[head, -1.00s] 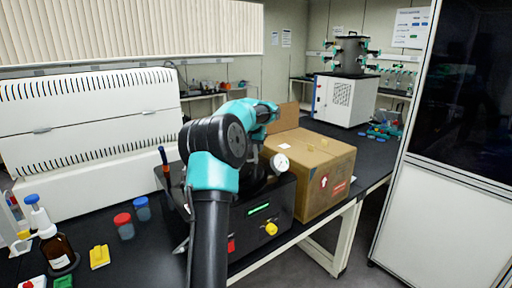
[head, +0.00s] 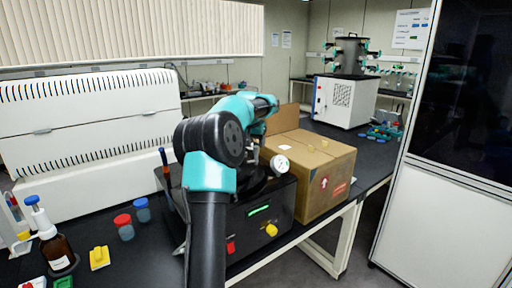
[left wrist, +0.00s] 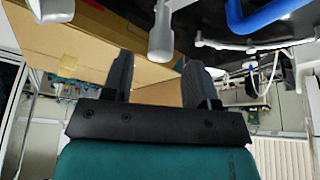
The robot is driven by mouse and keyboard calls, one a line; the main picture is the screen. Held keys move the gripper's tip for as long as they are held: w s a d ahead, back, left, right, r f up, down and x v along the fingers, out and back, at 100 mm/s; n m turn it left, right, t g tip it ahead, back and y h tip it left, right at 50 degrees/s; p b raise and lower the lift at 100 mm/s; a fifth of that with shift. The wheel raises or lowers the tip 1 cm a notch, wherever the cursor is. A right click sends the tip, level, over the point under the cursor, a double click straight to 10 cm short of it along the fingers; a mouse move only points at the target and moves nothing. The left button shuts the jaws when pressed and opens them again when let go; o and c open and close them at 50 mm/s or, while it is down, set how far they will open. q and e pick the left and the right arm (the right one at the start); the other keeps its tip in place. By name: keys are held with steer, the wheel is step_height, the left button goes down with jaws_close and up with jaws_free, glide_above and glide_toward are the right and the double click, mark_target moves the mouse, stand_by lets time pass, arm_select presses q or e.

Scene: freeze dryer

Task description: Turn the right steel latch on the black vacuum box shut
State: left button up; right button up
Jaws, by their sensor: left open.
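The black vacuum box (head: 286,205) stands on the bench, with a green display, a yellow knob and a white gauge (head: 281,163) on it. My left arm hides much of its top and left side in the head view. My left gripper is hidden behind its own arm there. In the left wrist view my left gripper (left wrist: 158,62) is open, with nothing between its fingers. A pale steel piece, seemingly a latch (left wrist: 161,38), shows just beyond and between the fingertips. I cannot tell whether they touch. My right gripper is not in view.
A cardboard box (head: 325,180) stands close against the right of the vacuum box. Red-capped and blue-capped jars (head: 142,210), a brown bottle (head: 59,250) and a yellow piece (head: 99,257) stand to the left. A blue tube (left wrist: 262,18) crosses the upper right of the wrist view.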

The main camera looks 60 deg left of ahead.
arm_select(q)
steer(key=v, duration=1.4)
